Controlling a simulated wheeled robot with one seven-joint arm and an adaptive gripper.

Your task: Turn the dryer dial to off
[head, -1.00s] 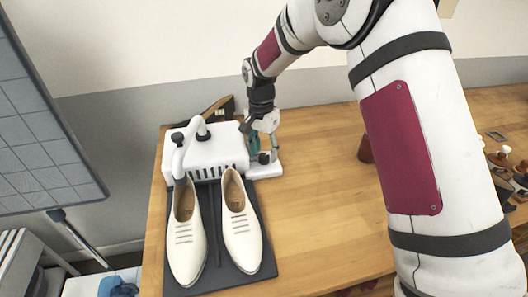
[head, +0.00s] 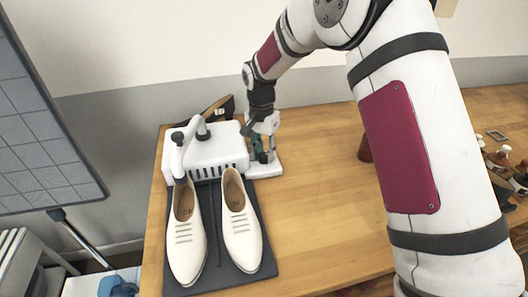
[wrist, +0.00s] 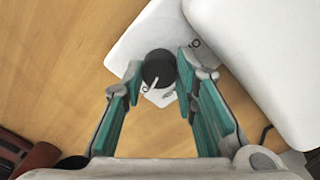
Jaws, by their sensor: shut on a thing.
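The shoe dryer (head: 205,150) is a white box with hoses at the back left of the table. Its dial is a round black knob (wrist: 158,68) with a pale pointer line, on a white plate (wrist: 125,45) beside the box. My gripper (wrist: 160,75) is shut on the dial, with one teal-padded finger on each side of it. In the head view my gripper (head: 262,153) reaches down to the plate and mostly hides the dial. In the wrist view the pointer line slants, and a small round mark shows by the right fingertip.
Two cream shoes (head: 186,240) stand on a dark mat (head: 215,270) in front of the dryer. A reddish-brown object (head: 364,148) stands to the right of my gripper. The table middle (head: 310,200) is clear.

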